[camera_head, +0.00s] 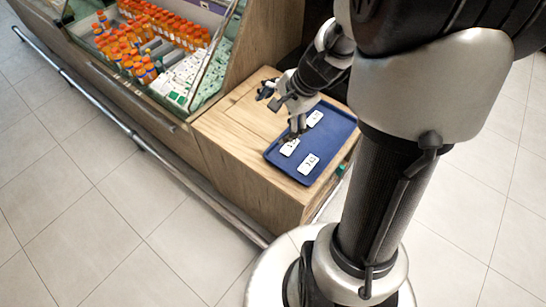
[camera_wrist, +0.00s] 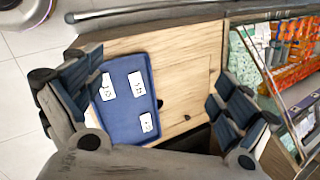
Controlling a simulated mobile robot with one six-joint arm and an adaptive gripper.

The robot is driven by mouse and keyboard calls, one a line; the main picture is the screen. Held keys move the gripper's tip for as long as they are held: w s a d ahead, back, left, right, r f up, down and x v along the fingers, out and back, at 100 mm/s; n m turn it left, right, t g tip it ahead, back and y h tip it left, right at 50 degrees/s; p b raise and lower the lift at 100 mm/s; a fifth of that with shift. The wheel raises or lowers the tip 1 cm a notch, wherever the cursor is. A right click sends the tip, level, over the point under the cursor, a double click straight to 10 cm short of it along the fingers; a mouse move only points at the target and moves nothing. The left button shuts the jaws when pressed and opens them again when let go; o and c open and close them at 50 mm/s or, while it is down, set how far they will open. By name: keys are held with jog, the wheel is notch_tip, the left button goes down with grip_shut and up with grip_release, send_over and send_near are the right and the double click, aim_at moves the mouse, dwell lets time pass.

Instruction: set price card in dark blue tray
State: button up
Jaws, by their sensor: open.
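The dark blue tray (camera_head: 327,142) lies on the wooden counter end. It holds three white price cards with dark print: one at the back (camera_head: 315,118), one at the left (camera_head: 289,147) and one at the front (camera_head: 309,164). In the wrist view the tray (camera_wrist: 120,118) shows all three cards: the left one (camera_wrist: 107,87), the upper one (camera_wrist: 137,84) and the lower one (camera_wrist: 146,122). My gripper (camera_head: 278,115) is open above the tray's left side and the wood beside it. In the wrist view its fingers (camera_wrist: 157,90) are wide apart with nothing between them.
A metal rail (camera_head: 140,140) runs along the case's base. Tiled floor in front is clear.

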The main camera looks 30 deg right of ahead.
jog(key=s+a+r+n, duration=0.8)
jog(key=a+r+n, duration=0.1)
jog(key=a+r, duration=0.1)
jog(key=s+a+r+n+h, duration=0.1)
jog(key=s+r+n+h, duration=0.1)
jog(key=s+n, duration=0.6)
jog(key=s+r, duration=0.1)
jog(key=s, duration=0.1)
jog(key=shift+s+a+r+h, duration=0.15)
jog(key=shift+s+a+h, duration=0.15)
jog(key=shift+a+h, duration=0.1)
